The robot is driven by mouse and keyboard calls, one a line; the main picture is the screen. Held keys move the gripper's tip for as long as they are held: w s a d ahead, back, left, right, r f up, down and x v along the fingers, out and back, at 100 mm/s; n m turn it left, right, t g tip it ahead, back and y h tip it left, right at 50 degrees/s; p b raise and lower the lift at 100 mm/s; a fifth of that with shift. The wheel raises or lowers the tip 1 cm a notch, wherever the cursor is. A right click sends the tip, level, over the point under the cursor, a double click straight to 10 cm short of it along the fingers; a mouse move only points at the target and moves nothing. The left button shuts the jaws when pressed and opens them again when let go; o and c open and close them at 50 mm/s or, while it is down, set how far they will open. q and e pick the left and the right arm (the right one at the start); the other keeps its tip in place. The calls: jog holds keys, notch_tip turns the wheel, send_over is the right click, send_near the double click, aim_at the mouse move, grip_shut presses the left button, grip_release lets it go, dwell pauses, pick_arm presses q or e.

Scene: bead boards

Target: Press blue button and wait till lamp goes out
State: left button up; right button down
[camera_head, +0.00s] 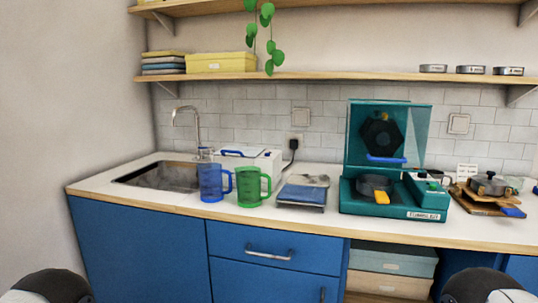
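A teal machine (392,212) stands on the counter right of centre, with its lid (357,133) raised. A dark hexagonal plate (381,138) and a blue handle bar (386,160) are on the lid. A dark round pan (373,186) with a yellow handle sits in the base. A small control box (427,188) is at the machine's right side; its details are too small to tell. I cannot make out a blue button or a lit lamp. Only dark rounded parts of my arms show at the bottom left and bottom right; neither gripper is in view.
A blue mug (212,184), a green mug (250,187), a scale-like device (302,192) and a white box (248,160) stand left of the machine. The sink (158,178) is further left. A lidded pot (489,184) on wooden boards is at right.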

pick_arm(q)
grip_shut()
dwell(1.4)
